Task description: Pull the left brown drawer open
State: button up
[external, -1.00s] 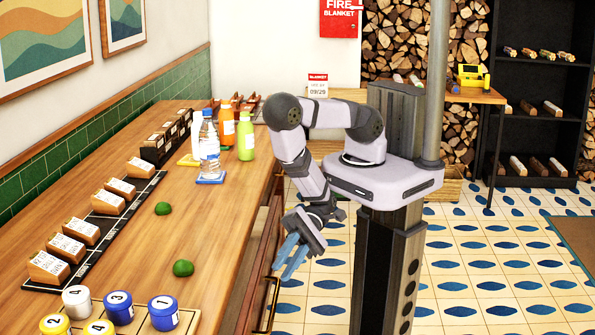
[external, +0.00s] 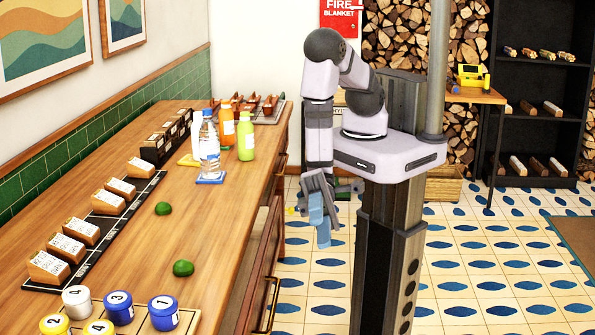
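The wooden counter's front side, on the right, carries brown drawers seen at a steep angle. The near brown drawer front (external: 262,262) has a brass handle (external: 270,306) low in the picture. This front appears to stand out a little from the counter, with a dark strip beside it; how far is hard to tell. Another handle (external: 281,178) shows farther back. My gripper (external: 321,230) hangs with its blue fingers pointing down over the floor, right of the drawer front and apart from the handle. The fingers overlap in this view, so their gap is hidden. Nothing visible is held.
On the counter (external: 222,225) stand a water bottle (external: 209,150), a green bottle (external: 246,137), labelled wooden blocks, green lumps (external: 183,268) and numbered jars (external: 163,312). The tiled floor (external: 480,270) right of the counter is clear around my column.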

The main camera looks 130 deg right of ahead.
jog(key=w+a+n+g, duration=0.2)
jog(key=w+a+n, duration=0.1)
jog(key=n+g+h, duration=0.9)
jog(key=n+h, duration=0.6)
jog(key=n, duration=0.3)
send_near(274, 301)
jog(key=shift+a+p, duration=0.1)
jog(key=shift+p, duration=0.2)
jog(key=shift+f, duration=0.15)
jog(key=shift+w+d+f+p, duration=0.15)
jog(key=shift+w+f+p, duration=0.05)
jog(key=shift+f, duration=0.95)
jog(key=shift+w+d+f+p, duration=0.15)
jog(key=shift+f, duration=1.05)
jog(key=shift+w+d+f+p, duration=0.15)
jog(key=shift+w+f+p, duration=0.05)
jog(key=shift+f, duration=0.95)
jog(key=shift+c, duration=0.6)
